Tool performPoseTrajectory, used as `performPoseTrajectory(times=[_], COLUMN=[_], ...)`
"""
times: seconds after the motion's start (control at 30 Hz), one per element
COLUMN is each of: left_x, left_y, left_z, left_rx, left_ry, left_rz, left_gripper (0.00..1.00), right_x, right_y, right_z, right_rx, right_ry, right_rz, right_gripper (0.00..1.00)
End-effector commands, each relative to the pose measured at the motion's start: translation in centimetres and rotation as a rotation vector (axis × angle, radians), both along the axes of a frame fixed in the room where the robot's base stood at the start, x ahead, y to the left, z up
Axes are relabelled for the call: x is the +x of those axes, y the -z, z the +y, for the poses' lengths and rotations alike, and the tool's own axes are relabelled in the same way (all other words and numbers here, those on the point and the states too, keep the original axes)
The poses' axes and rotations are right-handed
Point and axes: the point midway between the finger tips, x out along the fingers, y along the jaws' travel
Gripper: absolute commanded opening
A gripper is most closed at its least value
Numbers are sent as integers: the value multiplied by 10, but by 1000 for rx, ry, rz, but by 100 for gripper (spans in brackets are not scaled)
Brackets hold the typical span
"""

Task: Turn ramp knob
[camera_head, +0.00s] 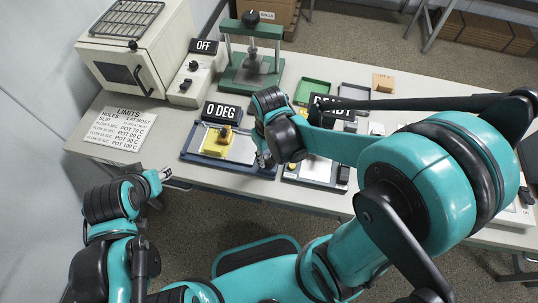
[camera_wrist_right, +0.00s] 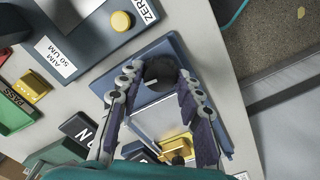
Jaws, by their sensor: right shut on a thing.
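The black ramp knob (camera_wrist_right: 160,73) has a pale mark and sits at the end of a blue ramp base (camera_wrist_right: 216,118). In the right wrist view my right gripper (camera_wrist_right: 157,82) is shut on this knob, one finger on each side. In the head view my right gripper (camera_head: 265,160) is at the right front corner of the ramp base (camera_head: 190,153), and the knob is hidden there. A "0 DEG" sign (camera_head: 221,112) stands behind the ramp. My left gripper (camera_head: 164,174) hangs off the table's front edge, empty; its opening is too small to judge.
A yellow block (camera_head: 215,143) lies on the ramp. A device with a yellow button (camera_wrist_right: 121,21) and "ZERO" label is close by. A green press (camera_head: 250,70), an oven (camera_head: 135,58) with an "OFF" sign (camera_head: 204,47) and a limits sheet (camera_head: 120,128) stand behind and left.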

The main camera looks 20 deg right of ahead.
Motion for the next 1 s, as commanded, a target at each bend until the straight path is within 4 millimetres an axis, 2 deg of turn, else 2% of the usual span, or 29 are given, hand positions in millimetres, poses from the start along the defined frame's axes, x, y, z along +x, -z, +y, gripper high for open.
performPoseTrajectory(times=[0.6, 1.0], left_x=[0, 0], left_y=[0, 0], left_z=[0, 0], left_rx=[0, 0], left_ry=[0, 0], left_rz=[0, 0], left_gripper=[41, 41], right_x=[0, 0], right_y=[0, 0], right_z=[-1, -1], right_rx=[0, 0], right_ry=[503, 651], right_rz=[0, 0], right_gripper=[6, 6])
